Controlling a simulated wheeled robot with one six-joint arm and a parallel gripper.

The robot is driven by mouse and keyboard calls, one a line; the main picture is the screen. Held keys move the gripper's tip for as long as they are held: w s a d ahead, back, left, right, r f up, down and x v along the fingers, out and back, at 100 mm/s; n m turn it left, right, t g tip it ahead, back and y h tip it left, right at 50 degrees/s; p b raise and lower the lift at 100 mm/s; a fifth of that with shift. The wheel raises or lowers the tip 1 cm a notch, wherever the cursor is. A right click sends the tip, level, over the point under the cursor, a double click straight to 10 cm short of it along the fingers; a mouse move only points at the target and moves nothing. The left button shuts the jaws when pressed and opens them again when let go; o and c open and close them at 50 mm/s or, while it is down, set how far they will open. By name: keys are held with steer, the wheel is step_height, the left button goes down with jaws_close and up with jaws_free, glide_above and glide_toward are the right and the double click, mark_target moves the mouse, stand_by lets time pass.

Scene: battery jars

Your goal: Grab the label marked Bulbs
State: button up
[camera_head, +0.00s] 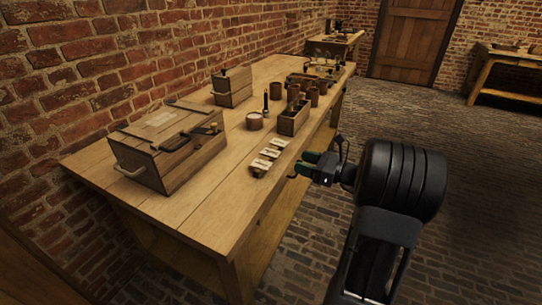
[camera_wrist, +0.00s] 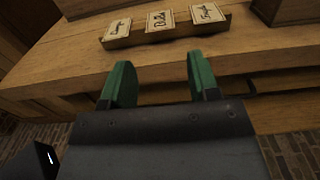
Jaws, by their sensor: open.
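Three cream labels stand in a row on a small wooden holder (camera_wrist: 140,38) near the table's edge. The middle label (camera_wrist: 160,21) carries handwriting that looks like "Bulbs"; it is the middle card in the head view (camera_head: 270,153). The left label (camera_wrist: 117,29) and right label (camera_wrist: 208,13) bear other script, too small to read surely. My gripper (camera_wrist: 160,66) is open and empty, its two green fingers pointing at the holder. In the head view my gripper (camera_head: 305,164) is just off the table's front edge, to the right of the labels and apart from them.
The wooden table (camera_head: 192,218) has bare room in front of the labels. A wooden box with jars (camera_head: 293,121), a round pot (camera_head: 254,121) and a dark upright tool (camera_head: 265,104) stand behind them. A large lidded chest (camera_head: 165,150) sits at left.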

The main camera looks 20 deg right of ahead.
mark_target(284, 164)
steer(key=shift+b+x, duration=0.75)
steer(key=shift+x, duration=2.8)
steer(key=shift+f, duration=0.1)
steer(key=shift+s, duration=0.1)
steer(key=c, duration=0.7)
